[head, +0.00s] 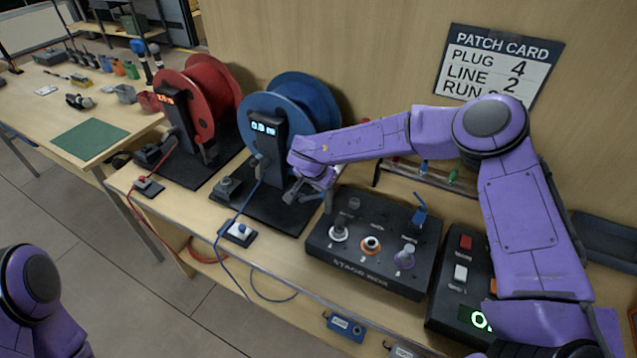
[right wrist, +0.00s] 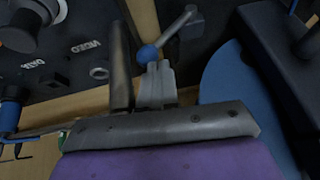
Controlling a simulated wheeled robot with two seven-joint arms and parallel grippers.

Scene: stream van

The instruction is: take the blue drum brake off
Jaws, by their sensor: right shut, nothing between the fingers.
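The blue drum (head: 300,100) stands on a dark base on the bench, with a small lit display on its post (head: 265,135). My right gripper (head: 305,196) is at the right side of that post, low over the base. In the right wrist view its fingers (right wrist: 157,82) are shut and empty. A grey lever with a blue ball knob (right wrist: 147,54) shows just beyond the fingertips; I cannot tell whether they touch it. In the head view the lever is hidden by the gripper. My left gripper is outside the view; only part of that arm shows.
The red drum (head: 205,95) stands to the left. The black stage box (head: 372,262) with several sockets is close on the right, a control box (head: 462,285) beyond it. The patch card (head: 498,65) hangs behind.

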